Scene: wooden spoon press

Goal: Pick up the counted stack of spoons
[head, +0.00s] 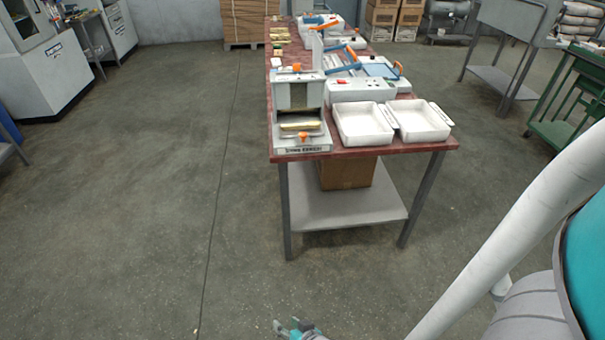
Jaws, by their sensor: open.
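The stack of spoons (298,126) appears as a pale wooden bundle lying in the lower opening of a grey press-like dispenser (301,95) at the near left corner of the table. Single spoons cannot be told apart or counted at this size. My gripper (296,326) shows only in part at the bottom edge of the head view, over the floor. It is open, and it is well in front of the table and apart from the spoons. Whatever lies below the frame edge is hidden.
The red-topped table (398,149) holds two white trays (362,124) (420,121), which look empty, and white machines (360,89) behind. A cardboard box (346,173) sits on its lower shelf. Floor (150,210) to the left and in front is clear. A green rack (570,100) stands right.

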